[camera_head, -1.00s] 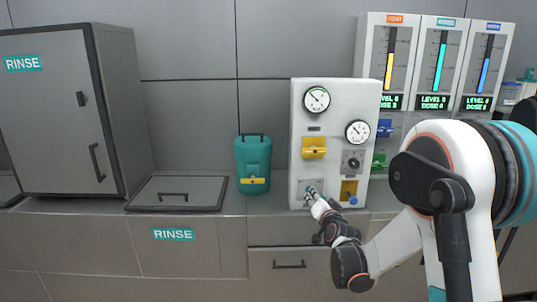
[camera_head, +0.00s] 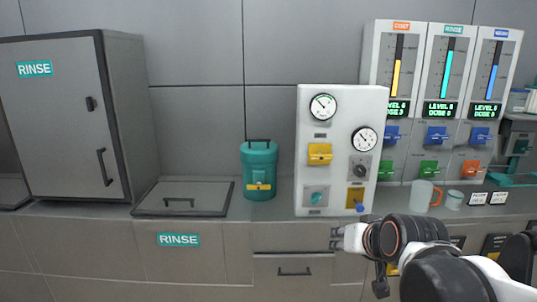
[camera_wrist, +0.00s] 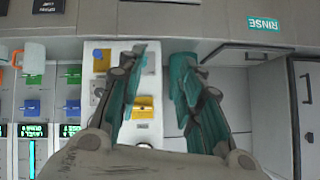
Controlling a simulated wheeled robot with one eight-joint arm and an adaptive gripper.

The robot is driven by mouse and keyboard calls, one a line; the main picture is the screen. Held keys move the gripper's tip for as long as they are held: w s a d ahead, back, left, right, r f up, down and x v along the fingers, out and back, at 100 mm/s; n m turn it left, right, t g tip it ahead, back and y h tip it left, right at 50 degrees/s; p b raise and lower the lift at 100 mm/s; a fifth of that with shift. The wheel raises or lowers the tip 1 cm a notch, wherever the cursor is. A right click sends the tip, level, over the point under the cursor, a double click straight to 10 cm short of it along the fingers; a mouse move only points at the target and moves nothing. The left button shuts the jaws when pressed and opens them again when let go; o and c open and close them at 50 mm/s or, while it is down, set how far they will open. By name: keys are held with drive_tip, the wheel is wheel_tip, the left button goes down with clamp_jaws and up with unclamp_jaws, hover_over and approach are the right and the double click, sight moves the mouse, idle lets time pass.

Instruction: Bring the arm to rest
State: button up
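My gripper (camera_head: 338,239) is in front of the counter's front face, below the white control panel (camera_head: 308,150), and touches nothing that I can see. In the wrist view my gripper (camera_wrist: 163,62) has its two teal fingers spread apart with nothing between them. My arm stretches to it from the lower right of the head view. The panel carries two gauges, a yellow lever (camera_head: 320,154), a dark rotary knob (camera_head: 361,169), a teal button (camera_head: 316,196) and a small blue knob (camera_head: 360,207).
A teal canister (camera_head: 259,172) stands left of the panel. A flat hatch (camera_head: 182,198) and a grey RINSE cabinet (camera_head: 65,120) are further left. Three dispensers (camera_head: 442,75) stand at right, with a clear jug (camera_head: 421,195) and a cup (camera_head: 452,199) on the counter before them.

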drive_tip(key=s+d+f+g, duration=0.1)
drive_tip(key=s+f, duration=0.1)
drive_tip(key=s, duration=0.6)
drive_tip(key=s+d+f+n+g+h, duration=0.1)
drive_tip(key=s+f+g, duration=0.1)
drive_tip(key=s, duration=0.7)
drive_tip(key=shift+d+f+n, duration=0.15)
drive_tip(key=shift+f+n, duration=0.15)
drive_tip(key=shift+f, duration=0.05)
